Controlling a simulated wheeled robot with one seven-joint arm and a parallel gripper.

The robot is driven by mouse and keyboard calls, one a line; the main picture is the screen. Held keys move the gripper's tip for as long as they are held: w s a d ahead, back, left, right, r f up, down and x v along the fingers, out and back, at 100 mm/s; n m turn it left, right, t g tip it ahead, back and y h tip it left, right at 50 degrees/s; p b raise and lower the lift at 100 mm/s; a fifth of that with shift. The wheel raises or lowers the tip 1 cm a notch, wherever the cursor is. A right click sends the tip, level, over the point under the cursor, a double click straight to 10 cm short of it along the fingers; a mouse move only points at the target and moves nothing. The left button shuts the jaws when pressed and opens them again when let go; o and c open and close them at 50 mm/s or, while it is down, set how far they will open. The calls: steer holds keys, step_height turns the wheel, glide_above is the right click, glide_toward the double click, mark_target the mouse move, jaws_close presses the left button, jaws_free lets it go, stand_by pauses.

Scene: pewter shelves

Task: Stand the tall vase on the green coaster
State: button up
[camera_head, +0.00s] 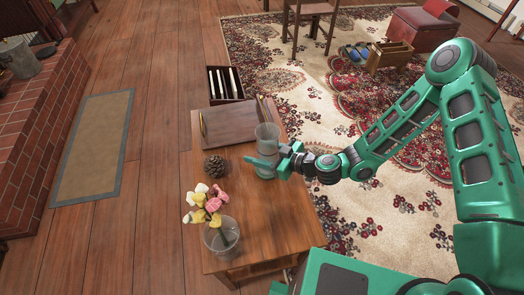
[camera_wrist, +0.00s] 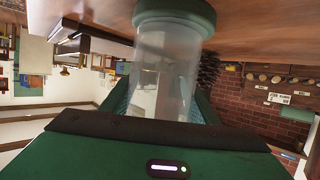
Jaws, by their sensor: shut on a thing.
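The tall vase (camera_head: 266,137) is a clear, straight glass cylinder, upright over the middle of the table's right side. My gripper (camera_head: 268,162) is shut on its lower part from the right. The wrist view, which is turned upside down, shows the vase (camera_wrist: 167,65) between my two fingers (camera_wrist: 162,108). A thick green disc, the green coaster (camera_wrist: 175,14), is at the vase's base against the tabletop. The vase looks seated on it, but I cannot tell whether a thin gap remains. In the head view the coaster is mostly hidden behind my fingers and the vase.
The wooden table (camera_head: 265,225) also holds a brown tray (camera_head: 229,125) behind the vase, a pine cone (camera_head: 215,166) to its left, and a glass bowl with flowers (camera_head: 220,236) in front. The front right is clear.

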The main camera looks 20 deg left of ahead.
steer(key=o, duration=1.4)
steer(key=v, duration=1)
steer(key=shift+d, duration=0.35)
steer(key=shift+r, duration=0.1)
